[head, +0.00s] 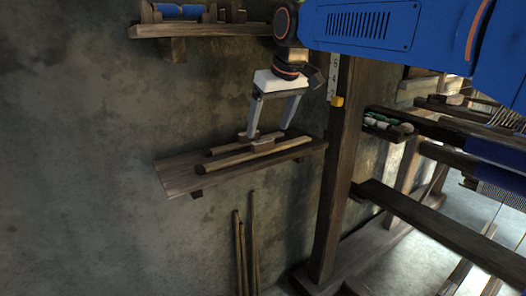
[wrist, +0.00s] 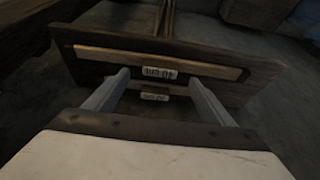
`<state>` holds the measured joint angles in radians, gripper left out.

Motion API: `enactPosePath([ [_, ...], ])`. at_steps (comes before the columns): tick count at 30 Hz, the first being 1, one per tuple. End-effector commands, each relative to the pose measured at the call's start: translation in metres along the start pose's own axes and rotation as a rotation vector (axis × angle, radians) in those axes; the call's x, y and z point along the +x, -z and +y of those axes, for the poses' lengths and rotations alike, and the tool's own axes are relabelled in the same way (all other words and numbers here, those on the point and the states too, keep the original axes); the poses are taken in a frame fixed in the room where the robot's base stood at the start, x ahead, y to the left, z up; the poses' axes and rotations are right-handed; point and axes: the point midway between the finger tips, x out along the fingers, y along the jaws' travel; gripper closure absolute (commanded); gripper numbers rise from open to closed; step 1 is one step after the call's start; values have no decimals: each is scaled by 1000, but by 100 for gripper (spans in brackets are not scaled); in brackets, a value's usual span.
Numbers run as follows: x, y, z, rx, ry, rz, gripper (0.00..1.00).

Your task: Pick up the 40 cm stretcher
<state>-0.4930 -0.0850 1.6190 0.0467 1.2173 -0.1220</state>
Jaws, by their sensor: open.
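Two wooden stretchers lie side by side on a small wall shelf in the head view. The longer front one (head: 235,160) appears to be the stretcher whose label reads 40 cm, upside down, in the wrist view (wrist: 205,70). A shorter stretcher (head: 222,150) lies behind it, nearer the wall; its label (wrist: 154,97) shows between my fingers but is too blurred to read. My gripper (head: 268,133) is open and empty, pointing down over the stretchers. Its fingers (wrist: 159,75) are spread along their length. Whether the fingertips touch anything cannot be told.
The shelf (head: 182,180) has bare board at its left end. A dark loom post (head: 333,190) stands close at its right. An upper shelf (head: 200,30) holds blue spools. Several thin sticks (head: 253,235) lean on the wall below.

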Motion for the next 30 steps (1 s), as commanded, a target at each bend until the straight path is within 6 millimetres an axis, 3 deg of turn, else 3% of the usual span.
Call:
enactPosePath([
  [8,14,0,0,0,0,0,23],
  [18,56,2,0,0,0,-1,23],
  [26,61,2,0,0,0,2,23],
  [27,61,2,0,0,0,2,26],
  [30,61,2,0,0,0,1,50],
])
